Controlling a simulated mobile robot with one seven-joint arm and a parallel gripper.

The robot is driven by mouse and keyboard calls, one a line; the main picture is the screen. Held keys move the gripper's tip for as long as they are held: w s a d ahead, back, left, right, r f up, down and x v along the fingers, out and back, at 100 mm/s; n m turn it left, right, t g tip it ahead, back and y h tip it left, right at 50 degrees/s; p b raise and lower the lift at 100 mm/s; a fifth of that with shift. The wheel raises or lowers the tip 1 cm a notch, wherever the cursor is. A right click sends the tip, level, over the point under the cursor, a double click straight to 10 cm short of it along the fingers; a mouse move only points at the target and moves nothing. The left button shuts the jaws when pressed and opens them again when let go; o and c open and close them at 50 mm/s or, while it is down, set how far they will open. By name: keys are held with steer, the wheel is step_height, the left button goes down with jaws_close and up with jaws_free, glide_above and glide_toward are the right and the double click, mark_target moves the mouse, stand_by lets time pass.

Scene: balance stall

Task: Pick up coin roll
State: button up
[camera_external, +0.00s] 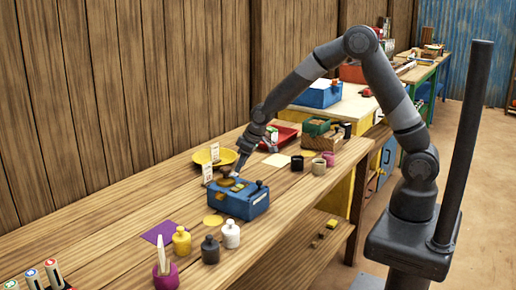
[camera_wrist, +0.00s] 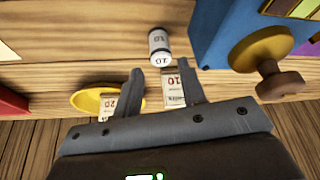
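The coin roll (camera_wrist: 159,47) is a small white cylinder with dark bands and a "10" on it. In the wrist view it lies on the wooden table, just beyond my fingertips and roughly in line with the gap between them. My gripper (camera_wrist: 160,68) is open, its two grey fingers apart with nothing held. In the external view my gripper (camera_external: 238,168) reaches down behind the blue balance (camera_external: 243,200). I cannot make out the coin roll there.
The blue balance with a yellow pan (camera_wrist: 256,47) and a brown knob stands close to the right of the roll in the wrist view. A yellow plate (camera_wrist: 86,99) and red tray (camera_wrist: 10,103) lie left.

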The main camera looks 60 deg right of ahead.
mark_target(237, 175)
steer(key=shift+x, duration=3.75)
steer(key=shift+s, duration=0.1)
steer(key=shift+c, duration=0.3)
jaws_close()
